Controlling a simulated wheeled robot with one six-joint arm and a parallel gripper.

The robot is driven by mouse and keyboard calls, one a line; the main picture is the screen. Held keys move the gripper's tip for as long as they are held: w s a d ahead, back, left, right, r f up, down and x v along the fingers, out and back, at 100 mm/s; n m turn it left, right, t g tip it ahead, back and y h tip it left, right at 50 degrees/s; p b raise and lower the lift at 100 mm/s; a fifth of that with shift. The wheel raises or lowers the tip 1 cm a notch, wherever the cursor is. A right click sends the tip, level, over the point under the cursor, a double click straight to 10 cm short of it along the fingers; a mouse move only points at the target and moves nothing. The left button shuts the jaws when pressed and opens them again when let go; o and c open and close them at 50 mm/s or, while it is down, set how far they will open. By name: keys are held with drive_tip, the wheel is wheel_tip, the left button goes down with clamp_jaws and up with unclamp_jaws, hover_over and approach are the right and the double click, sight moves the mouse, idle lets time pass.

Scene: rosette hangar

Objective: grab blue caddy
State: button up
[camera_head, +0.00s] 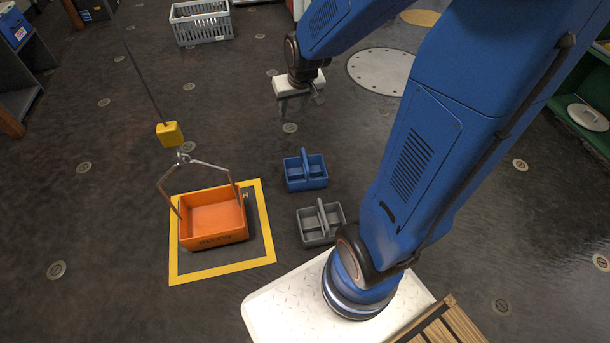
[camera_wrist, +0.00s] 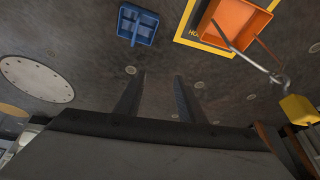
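The blue caddy (camera_head: 306,183) stands on the dark floor near the middle of the head view. It has two open compartments and a raised handle along its middle. It also shows at the top of the wrist view (camera_wrist: 145,28). My gripper (camera_head: 299,103) is above and behind the caddy in the head view, well apart from it. In the wrist view, its two fingers (camera_wrist: 159,76) are spread with only floor between them, so it is open and empty.
A grey caddy (camera_head: 312,232) stands just in front of the blue one. An orange bin (camera_head: 213,240) hangs from a hook and cable over a yellow-bordered square (camera_head: 222,273) at left. A grey crate (camera_head: 203,30) sits at the back. Floor around the blue caddy's far side is clear.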

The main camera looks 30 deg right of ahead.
drive_tip(key=w+d+f+m, duration=0.1)
drive_tip(key=w+d+f, duration=0.25)
drive_tip(key=f, duration=0.45)
drive_tip(key=w+d+f, duration=0.2)
drive_tip(key=w+f, duration=0.3)
drive_tip(key=f, duration=0.3)
drive_tip(key=m+h, duration=0.1)
hover_over(304, 173)
drive_tip(key=w+d, duration=0.1)
drive_tip(key=shift+f, duration=17.9)
drive_tip(key=shift+f, duration=0.25)
clamp_jaws()
